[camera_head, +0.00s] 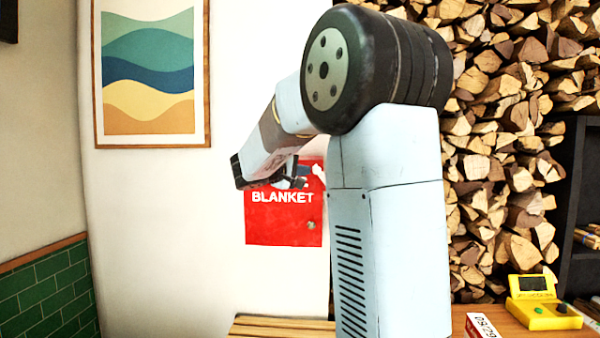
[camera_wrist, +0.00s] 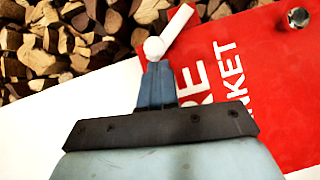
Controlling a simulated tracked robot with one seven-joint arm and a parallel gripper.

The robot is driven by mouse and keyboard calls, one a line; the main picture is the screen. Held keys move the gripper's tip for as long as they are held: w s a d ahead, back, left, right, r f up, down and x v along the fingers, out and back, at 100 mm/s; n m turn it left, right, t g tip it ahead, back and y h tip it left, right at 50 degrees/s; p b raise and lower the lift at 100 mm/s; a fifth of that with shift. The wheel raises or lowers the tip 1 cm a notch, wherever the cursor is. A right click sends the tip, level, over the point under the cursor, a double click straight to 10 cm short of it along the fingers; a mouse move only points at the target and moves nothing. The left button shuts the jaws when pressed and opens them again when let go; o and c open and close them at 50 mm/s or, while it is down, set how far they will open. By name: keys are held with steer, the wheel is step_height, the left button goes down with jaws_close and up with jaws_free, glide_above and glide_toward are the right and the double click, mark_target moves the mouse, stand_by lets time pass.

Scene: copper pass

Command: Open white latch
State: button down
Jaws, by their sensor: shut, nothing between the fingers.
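The white latch (camera_wrist: 172,30) shows in the wrist view as a slanted bar with a round white end, at the edge of the red blanket box (camera_wrist: 255,70). My gripper (camera_wrist: 156,68) is shut and empty, its tips right at the round end of the latch. I cannot tell whether they touch it. In the head view my gripper (camera_head: 291,181) is in front of the upper part of the red box (camera_head: 280,225) on the wall.
A round metal knob (camera_wrist: 298,17) sits on the red front. Stacked firewood (camera_head: 500,150) fills the wall to the right. A framed picture (camera_head: 150,75) hangs at the left. A slatted wooden surface (camera_head: 280,327) and a yellow device (camera_head: 543,312) are below.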

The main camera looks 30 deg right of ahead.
steer(key=shift+d+r+y, duration=0.25)
steer(key=shift+d+y, duration=0.05)
steer(key=shift+d, duration=0.05)
